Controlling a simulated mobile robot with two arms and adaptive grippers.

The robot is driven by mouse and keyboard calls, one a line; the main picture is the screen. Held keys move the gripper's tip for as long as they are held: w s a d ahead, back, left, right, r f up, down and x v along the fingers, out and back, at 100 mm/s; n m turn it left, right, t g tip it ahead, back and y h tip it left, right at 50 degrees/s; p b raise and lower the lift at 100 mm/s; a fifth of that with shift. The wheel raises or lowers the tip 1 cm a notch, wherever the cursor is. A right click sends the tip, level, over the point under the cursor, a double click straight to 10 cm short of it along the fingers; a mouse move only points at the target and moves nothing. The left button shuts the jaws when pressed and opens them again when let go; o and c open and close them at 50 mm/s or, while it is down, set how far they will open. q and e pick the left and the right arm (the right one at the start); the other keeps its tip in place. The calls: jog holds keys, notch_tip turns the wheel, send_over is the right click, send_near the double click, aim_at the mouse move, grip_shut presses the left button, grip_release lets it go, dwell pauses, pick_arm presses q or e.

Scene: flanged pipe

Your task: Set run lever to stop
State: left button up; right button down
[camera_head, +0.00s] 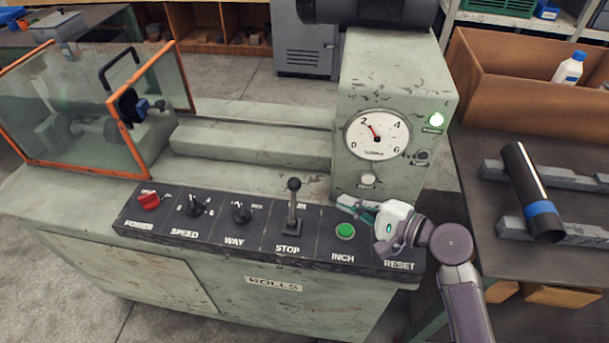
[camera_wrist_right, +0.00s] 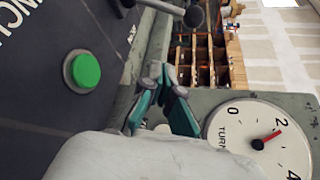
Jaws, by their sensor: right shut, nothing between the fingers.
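The run lever (camera_head: 293,207) is a grey stick with a dark ball knob on the black control panel, above the word STOP. It stands near upright, and the lettering at its top is partly hidden. In the right wrist view, a dark knob and part of a rod, probably the lever (camera_wrist_right: 194,16), show at the top. My right gripper (camera_head: 345,205) is shut and empty, to the right of the lever and apart from it, above the green INCH button. Its teal fingers (camera_wrist_right: 175,95) show in the right wrist view. My left gripper is not in view.
The panel also has a red power switch (camera_head: 149,201), a speed knob (camera_head: 197,205), a way knob (camera_head: 241,212) and the green button (camera_head: 345,231). A gauge housing (camera_head: 385,90) rises behind my right gripper. A glass guard (camera_head: 75,90) stands left. A pipe (camera_head: 532,190) lies right.

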aim_at(293, 202)
jog(key=shift+w+f, duration=0.1)
jog(key=shift+w, duration=0.3)
jog(key=shift+s+r, duration=0.3)
jog(key=shift+s, duration=0.3)
jog(key=shift+w+a+f, duration=0.15)
jog(key=shift+w+a, duration=0.1)
jog(key=shift+w, duration=0.1)
jog(key=p+x, duration=0.1)
jog(key=x, duration=0.8)
jog(key=shift+w+a, duration=0.25)
jog(key=s, duration=0.1)
jog(key=s+r+p, duration=0.1)
jog(key=s+a, duration=0.1)
jog(key=shift+r+p, duration=0.25)
jog(key=shift+p, duration=0.05)
jog(key=shift+s+a+r, duration=0.1)
jog(key=shift+s, duration=0.2)
jog(key=shift+w, duration=0.1)
